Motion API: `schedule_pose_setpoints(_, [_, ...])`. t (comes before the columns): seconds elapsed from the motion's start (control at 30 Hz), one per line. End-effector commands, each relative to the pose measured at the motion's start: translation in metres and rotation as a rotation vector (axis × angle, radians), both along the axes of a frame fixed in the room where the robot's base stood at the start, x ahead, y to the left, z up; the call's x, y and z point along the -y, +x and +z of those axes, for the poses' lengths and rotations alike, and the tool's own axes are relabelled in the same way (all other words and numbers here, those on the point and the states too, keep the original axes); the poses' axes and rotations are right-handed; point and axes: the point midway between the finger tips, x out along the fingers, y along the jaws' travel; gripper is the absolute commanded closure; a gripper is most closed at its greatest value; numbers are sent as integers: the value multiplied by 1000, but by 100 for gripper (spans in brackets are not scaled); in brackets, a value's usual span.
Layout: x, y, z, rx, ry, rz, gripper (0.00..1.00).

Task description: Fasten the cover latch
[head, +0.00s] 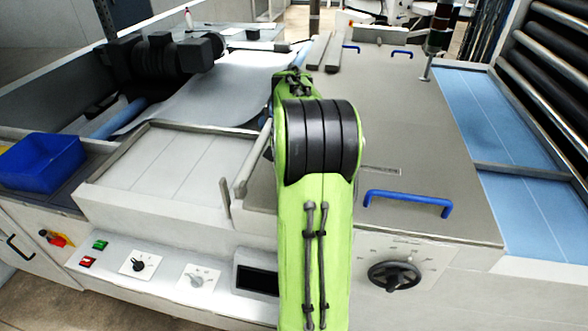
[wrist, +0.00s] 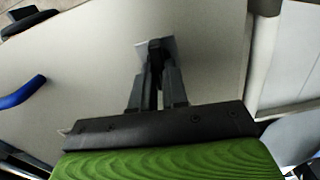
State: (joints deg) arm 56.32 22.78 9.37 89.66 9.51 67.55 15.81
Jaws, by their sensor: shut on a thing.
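The beige cover (head: 425,130) lies flat on the machine, with blue handles on top; it also fills much of the wrist view (wrist: 85,65). In the wrist view, my gripper (wrist: 156,72) points at the cover, its two dark fingers close together. It is shut on the cover latch, a small dark piece (wrist: 154,45) beside a light plate (wrist: 170,46) on the cover. The fingers hide most of the latch, so I cannot tell whether it is fastened. In the head view, my green arm hides the fingertips and the latch.
A blue handle (head: 408,202) stands up at the cover's front edge, with a black handwheel (head: 394,275) below it. A blue bin (head: 42,162) is at the far left. A dark motor (head: 160,58) sits at the back left. A blue belt (head: 495,115) runs at the right.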

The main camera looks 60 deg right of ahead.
Motion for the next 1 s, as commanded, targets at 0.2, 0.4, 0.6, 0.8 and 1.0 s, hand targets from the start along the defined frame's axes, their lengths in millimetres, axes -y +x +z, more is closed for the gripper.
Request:
schedule_pose_setpoints(0.2, [0, 1, 1, 0, 1, 80, 100])
schedule_pose_setpoints(0.4, [0, 1, 0, 0, 0, 111, 100])
schedule_pose_setpoints(0.6, [0, 1, 0, 1, 0, 117, 100])
schedule_pose_setpoints(0.8, [-1, 1, 0, 1, 0, 117, 100])
schedule_pose_setpoints(1.0, [0, 1, 0, 0, 0, 115, 61])
